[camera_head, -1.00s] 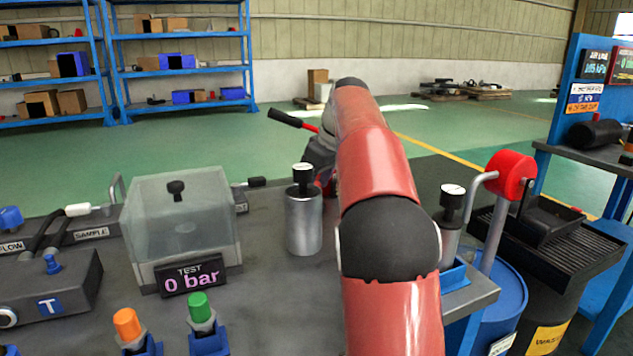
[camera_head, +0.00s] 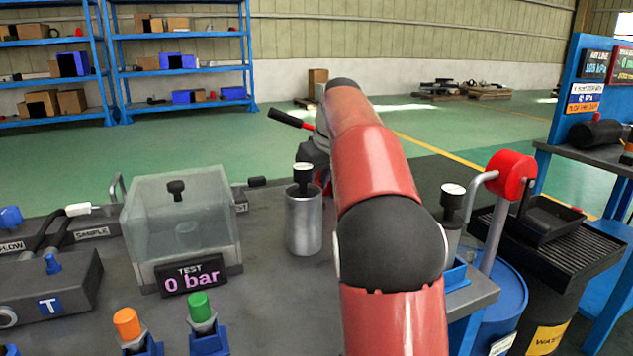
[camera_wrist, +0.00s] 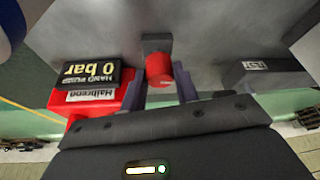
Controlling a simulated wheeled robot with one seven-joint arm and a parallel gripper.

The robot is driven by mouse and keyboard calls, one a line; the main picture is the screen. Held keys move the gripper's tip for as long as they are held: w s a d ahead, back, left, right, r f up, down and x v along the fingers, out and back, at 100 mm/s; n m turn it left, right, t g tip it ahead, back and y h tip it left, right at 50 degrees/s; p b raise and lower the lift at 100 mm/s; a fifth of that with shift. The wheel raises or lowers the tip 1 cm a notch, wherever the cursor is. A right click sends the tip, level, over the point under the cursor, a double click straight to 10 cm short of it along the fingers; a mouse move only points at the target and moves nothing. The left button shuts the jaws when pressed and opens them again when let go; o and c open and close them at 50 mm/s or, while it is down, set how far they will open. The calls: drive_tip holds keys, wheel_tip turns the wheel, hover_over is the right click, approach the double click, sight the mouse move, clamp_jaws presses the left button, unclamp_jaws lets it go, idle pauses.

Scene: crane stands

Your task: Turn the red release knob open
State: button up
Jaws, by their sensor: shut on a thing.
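The red release knob (camera_wrist: 159,69) shows in the wrist view as a small red cylinder in front of a dark block. My gripper (camera_wrist: 161,85) has one dark finger on each side of it and is shut on it. The red hand pump (camera_wrist: 98,105) sits beside the left finger, its display (camera_wrist: 85,75) upside down in this view and reading 0 bar. In the head view my own arm hides the gripper and the knob. There the pump's lever (camera_head: 292,119) sticks out to the left behind the arm.
On the bench stand a clear-covered test chamber (camera_head: 181,216) reading 0 bar, a metal cylinder (camera_head: 304,222) with a black top, and an orange (camera_head: 127,323) and a green cap (camera_head: 199,307). A blue drum (camera_head: 500,302) is at the right.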

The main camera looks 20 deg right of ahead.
drive_tip(key=shift+a+m+h, duration=0.15)
drive_tip(key=shift+m+h, duration=0.75)
drive_tip(key=shift+m, duration=1.3)
drive_tip(key=o, duration=1)
drive_tip(key=shift+r, duration=0.1)
drive_tip(key=v, duration=0.7)
drive_tip(key=shift+s+r, duration=0.2)
drive_tip(key=shift+r, duration=0.05)
